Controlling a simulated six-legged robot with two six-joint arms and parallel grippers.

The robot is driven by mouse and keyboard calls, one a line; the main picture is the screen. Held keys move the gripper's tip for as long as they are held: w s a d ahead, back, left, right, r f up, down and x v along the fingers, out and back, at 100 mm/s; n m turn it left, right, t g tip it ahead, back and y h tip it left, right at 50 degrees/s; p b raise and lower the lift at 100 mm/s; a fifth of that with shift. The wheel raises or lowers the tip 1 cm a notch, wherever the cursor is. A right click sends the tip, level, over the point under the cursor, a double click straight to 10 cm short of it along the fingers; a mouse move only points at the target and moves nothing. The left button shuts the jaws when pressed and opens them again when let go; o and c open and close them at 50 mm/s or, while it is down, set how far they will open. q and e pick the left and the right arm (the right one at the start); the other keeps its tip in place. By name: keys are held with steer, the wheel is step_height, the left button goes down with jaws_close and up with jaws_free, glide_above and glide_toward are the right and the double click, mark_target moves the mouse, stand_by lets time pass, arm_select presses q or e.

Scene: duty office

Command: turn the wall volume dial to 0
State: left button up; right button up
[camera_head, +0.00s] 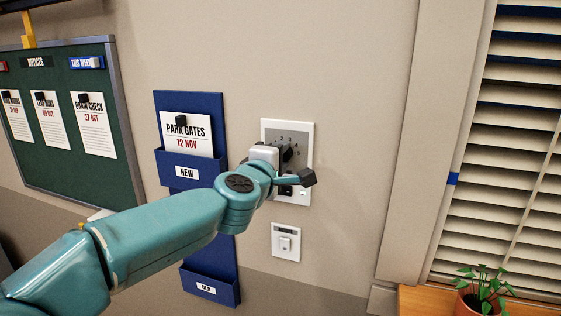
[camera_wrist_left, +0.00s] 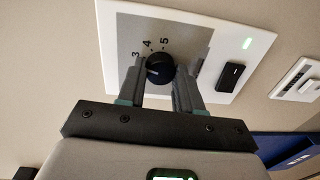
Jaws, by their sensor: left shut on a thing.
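The wall volume dial is a round dark knob (camera_wrist_left: 159,68) on a grey panel in a white wall plate (camera_head: 306,131). In the left wrist view the numbers 3, 4 and 5 show around it; a short white mark shows on the knob's left part, but I cannot tell exactly which number it points to. My left gripper (camera_head: 286,160) is at the plate, its fingers (camera_wrist_left: 162,80) shut on the knob from both sides. In the head view the gripper hides most of the knob. My right gripper is not in view.
A second switch plate (camera_head: 286,243) is below. A blue wall holder (camera_head: 205,178) and noticeboard (camera_head: 55,135) are left; window blinds (camera_head: 515,130) and a plant (camera_head: 484,285) are right.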

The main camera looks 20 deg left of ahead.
arm_select(q)
steer(key=shift+f+n+h+b, duration=0.2)
steer(key=shift+n+b, duration=0.95)
steer(key=shift+n, duration=2.2)
steer(key=shift+f+n+h+b, duration=0.15)
steer(key=shift+n+b, duration=1.05)
steer(key=shift+n, duration=2.1)
steer(key=shift+f+n+h+b, duration=0.2)
steer(key=shift+n+b, duration=0.95)
steer(key=shift+n, duration=2.2)
steer(key=shift+r+t, duration=0.15)
steer(key=shift+t, duration=0.15)
steer(key=o, duration=1)
steer(key=shift+r, duration=0.15)
steer(key=shift+o, duration=0.2)
